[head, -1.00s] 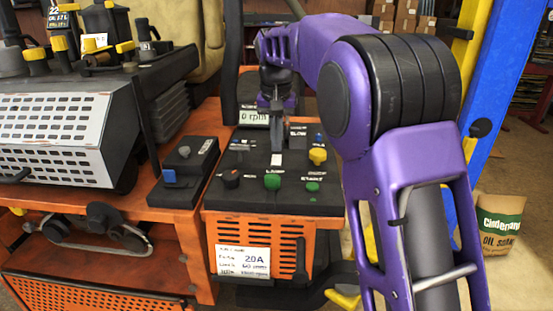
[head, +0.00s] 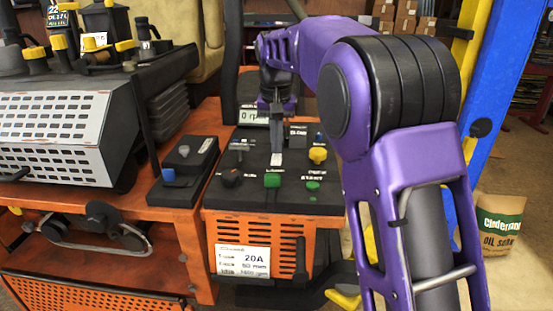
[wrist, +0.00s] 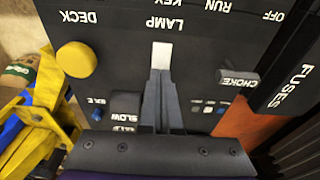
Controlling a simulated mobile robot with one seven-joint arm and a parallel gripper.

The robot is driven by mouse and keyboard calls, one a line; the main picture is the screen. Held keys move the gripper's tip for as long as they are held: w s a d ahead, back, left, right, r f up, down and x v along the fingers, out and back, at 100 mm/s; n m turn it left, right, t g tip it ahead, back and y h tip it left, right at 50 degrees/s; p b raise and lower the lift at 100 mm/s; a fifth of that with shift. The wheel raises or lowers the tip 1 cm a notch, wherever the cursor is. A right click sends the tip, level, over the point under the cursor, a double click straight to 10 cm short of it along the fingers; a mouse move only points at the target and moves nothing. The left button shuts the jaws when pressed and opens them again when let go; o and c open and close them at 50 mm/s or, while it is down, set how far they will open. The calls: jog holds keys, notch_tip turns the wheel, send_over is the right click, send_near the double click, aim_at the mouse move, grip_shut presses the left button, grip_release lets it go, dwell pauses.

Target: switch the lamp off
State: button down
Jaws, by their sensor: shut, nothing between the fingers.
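The lamp switch (wrist: 161,55) is a small white piece beside the LAMP label on a black control panel (wrist: 120,40) in the wrist view. The lamp switch (head: 276,158) also shows in the head view, near the middle of the panel (head: 255,205). My gripper (wrist: 159,74) is shut and empty, with its fingertips right at the switch's lower edge in the wrist view. I cannot tell whether they touch it. In the head view my gripper (head: 277,147) points down over the panel, just behind the white piece. Part of the switch is hidden by the fingers.
A yellow DECK knob (wrist: 76,59) and a grey CHOKE lever (wrist: 238,77) flank the switch in the wrist view. A green button (head: 272,180), a second green button (head: 313,186) and a black knob (head: 231,177) sit along the panel's front. A blue post (head: 495,80) stands right.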

aim_at(277, 156)
jog(key=shift+f, duration=0.5)
notch_tip(277, 156, up, 3)
jog(key=shift+p, duration=1.2)
jog(key=shift+r, duration=2.05)
